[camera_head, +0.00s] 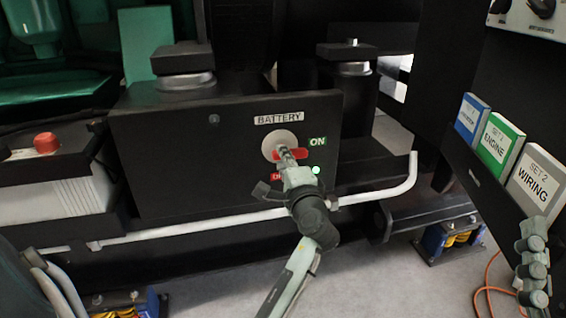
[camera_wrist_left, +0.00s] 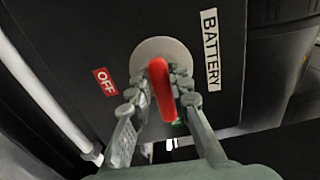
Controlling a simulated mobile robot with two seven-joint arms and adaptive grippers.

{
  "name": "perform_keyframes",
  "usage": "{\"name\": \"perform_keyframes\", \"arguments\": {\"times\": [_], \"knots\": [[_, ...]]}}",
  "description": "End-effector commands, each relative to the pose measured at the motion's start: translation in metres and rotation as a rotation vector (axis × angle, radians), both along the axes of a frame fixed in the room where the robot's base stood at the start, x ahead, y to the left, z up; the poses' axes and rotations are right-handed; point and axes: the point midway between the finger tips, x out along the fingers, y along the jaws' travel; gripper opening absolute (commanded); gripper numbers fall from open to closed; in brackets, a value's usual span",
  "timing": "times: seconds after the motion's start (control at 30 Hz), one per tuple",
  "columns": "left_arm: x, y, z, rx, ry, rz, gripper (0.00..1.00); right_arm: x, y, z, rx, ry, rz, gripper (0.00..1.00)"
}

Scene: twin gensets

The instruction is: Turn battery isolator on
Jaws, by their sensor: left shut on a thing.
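The battery isolator is a red handle (camera_head: 297,154) on a pale round disc (camera_head: 279,143), set on the front of a black box (camera_head: 160,150) under a BATTERY label (camera_head: 279,117). My left gripper (camera_head: 287,155) is shut on the handle, and its arm covers part of it. In the left wrist view, the red handle (camera_wrist_left: 160,85) lies between the two fingers (camera_wrist_left: 158,97). The handle points sideways, toward the ON label (camera_head: 318,141) and away from the OFF label (camera_wrist_left: 104,81). A green lamp (camera_head: 316,170) glows below ON. Part of my right gripper (camera_head: 534,262) shows at the right edge.
A white pipe (camera_head: 225,218) runs along below the box. A battery with a red cap (camera_head: 45,142) stands at left. An orange cable (camera_head: 487,290) lies on the floor.

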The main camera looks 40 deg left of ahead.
Motion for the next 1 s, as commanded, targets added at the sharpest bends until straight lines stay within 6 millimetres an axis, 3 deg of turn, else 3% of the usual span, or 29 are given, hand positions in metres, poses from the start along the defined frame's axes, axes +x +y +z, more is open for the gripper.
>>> {"name": "perform_keyframes", "arguments": {"times": [0.67, 0.7, 0.8, 0.87, 1.0], "knots": [[-0.0006, 0.0004, -0.0013, -0.046, -0.049, 0.002, 0.00, -0.0052, -0.0041, 0.0088, 0.021, -0.069, -0.006, 0.49], [-0.0006, 0.0004, -0.0013, -0.046, -0.049, 0.002, 0.20, -0.0052, -0.0040, 0.0090, 0.021, -0.069, -0.006, 0.49], [-0.0005, 0.0003, -0.0013, -0.044, -0.049, 0.002, 0.32, -0.0051, -0.0041, 0.0090, 0.021, -0.069, -0.006, 0.49], [-0.0004, 0.0002, -0.0012, -0.044, -0.049, 0.001, 0.40, -0.0051, -0.0041, 0.0089, 0.021, -0.068, -0.006, 0.49], [-0.0003, 0.0002, -0.0009, -0.043, -0.049, 0.001, 0.40, -0.0050, -0.0041, 0.0088, 0.021, -0.068, -0.006, 0.49]]}}
